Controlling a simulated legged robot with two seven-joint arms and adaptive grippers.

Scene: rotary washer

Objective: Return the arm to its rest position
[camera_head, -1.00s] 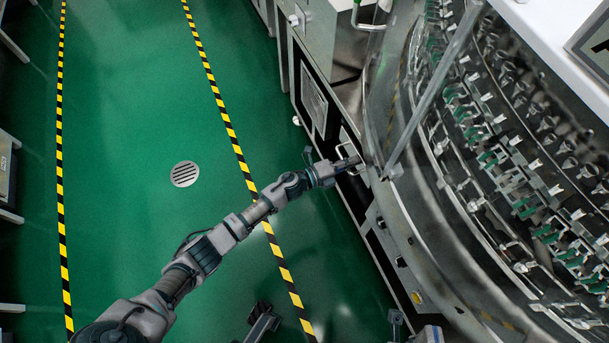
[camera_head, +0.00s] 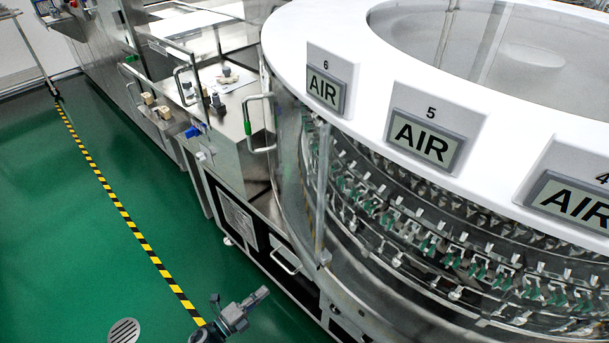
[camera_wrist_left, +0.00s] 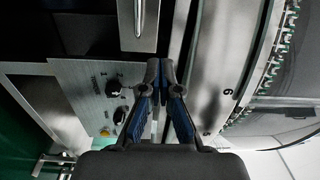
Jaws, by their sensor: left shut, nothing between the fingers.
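My left gripper (camera_head: 262,294) is at the bottom of the head view, over the green floor beside the rotary washer (camera_head: 365,288). Its fingers point right, toward the machine's lower side, and look apart from it. The lower handle (camera_head: 286,262) is just up and right of the fingertips. In the left wrist view my left gripper (camera_wrist_left: 160,66) has its blue-padded fingers together at the tips, with nothing held. Most of my left arm is below the head view's edge. My right gripper is out of view.
A knob panel (camera_wrist_left: 92,85) and a metal handle (camera_wrist_left: 138,28) lie ahead of the fingers in the wrist view. A counter (camera_head: 222,75) with small parts adjoins the washer. The green floor (camera_head: 75,240) is clear left of the striped line (camera_head: 128,222).

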